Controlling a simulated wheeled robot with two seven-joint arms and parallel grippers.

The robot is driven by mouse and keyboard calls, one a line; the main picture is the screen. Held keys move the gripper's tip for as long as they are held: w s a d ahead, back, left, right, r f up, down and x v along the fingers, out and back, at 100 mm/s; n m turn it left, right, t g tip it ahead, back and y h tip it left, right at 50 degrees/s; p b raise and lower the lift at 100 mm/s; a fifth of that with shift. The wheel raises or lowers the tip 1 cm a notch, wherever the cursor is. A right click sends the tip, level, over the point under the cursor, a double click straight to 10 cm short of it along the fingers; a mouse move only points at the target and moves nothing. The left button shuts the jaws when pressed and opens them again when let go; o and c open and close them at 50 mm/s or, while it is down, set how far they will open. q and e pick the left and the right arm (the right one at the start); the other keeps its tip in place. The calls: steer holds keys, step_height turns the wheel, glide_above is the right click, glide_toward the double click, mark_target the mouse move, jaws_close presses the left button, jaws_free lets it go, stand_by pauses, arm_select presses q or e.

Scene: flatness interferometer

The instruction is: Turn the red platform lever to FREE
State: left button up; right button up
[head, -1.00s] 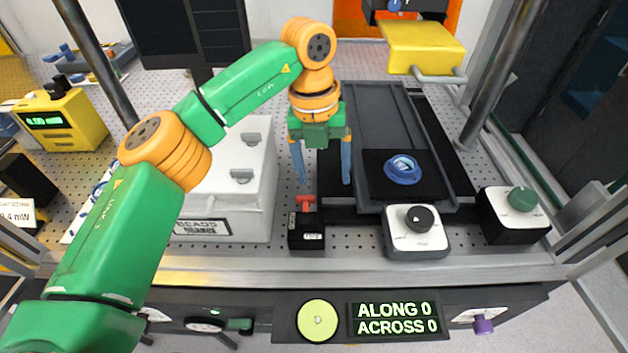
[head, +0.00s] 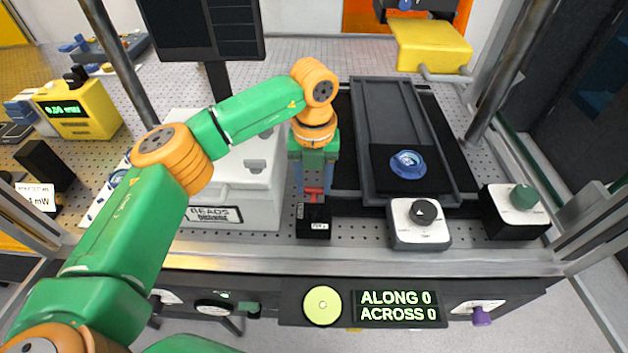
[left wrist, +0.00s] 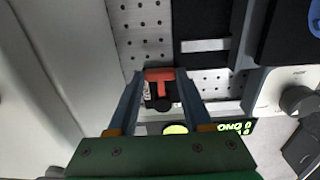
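The red platform lever (head: 314,192) stands on a small black block (head: 313,222) at the table's front. The block bears a white label on its front and another on its left side, both too small to read surely. My left gripper (head: 313,190) points down over the block, one finger on each side of the lever. In the left wrist view the lever's red crossbar (left wrist: 159,75) fills the gap between the fingertips (left wrist: 160,82), which appear to touch its ends. My right gripper is not in view.
A white box (head: 250,205) stands close left of the gripper. A white-topped box with a dark knob (head: 424,212) and one with a green knob (head: 523,198) stand to the right. A dark platform (head: 385,115) with a blue round piece (head: 407,163) lies behind. A display (head: 398,306) reads ALONG 0, ACROSS 0.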

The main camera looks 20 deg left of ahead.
arm_select(q)
jaws_close()
steer(key=shift+d, duration=0.1)
steer(key=m, duration=0.2)
steer(key=d+m, duration=0.1)
steer(key=shift+w+d+m+b, duration=0.2)
steer(key=shift+m+b, duration=0.1)
steer(key=shift+m, duration=0.1)
steer(key=m, duration=0.1)
steer(key=d+m, duration=0.1)
steer(key=m, duration=0.2)
steer(key=shift+s+d+b, duration=0.3)
steer(key=shift+d+b, duration=0.05)
steer(key=m, duration=0.1)
steer(key=d+m, duration=0.1)
steer(key=m, duration=0.1)
steer(key=s+m+b, duration=0.1)
steer(key=m, duration=0.1)
steer(key=shift+d, duration=0.25)
steer(key=shift+s+d+m+b, duration=0.15)
steer(key=shift+s+m+b, duration=0.1)
steer(key=shift+m, duration=0.5)
steer(key=shift+s+d+m+b, duration=0.15)
steer(key=shift+s+m, duration=0.15)
steer(key=shift+m, duration=0.4)
steer(key=shift+s+d+m+b, duration=0.15)
steer(key=shift+s+m+b, duration=0.1)
steer(key=shift+m, duration=0.5)
steer(key=shift+s, duration=0.1)
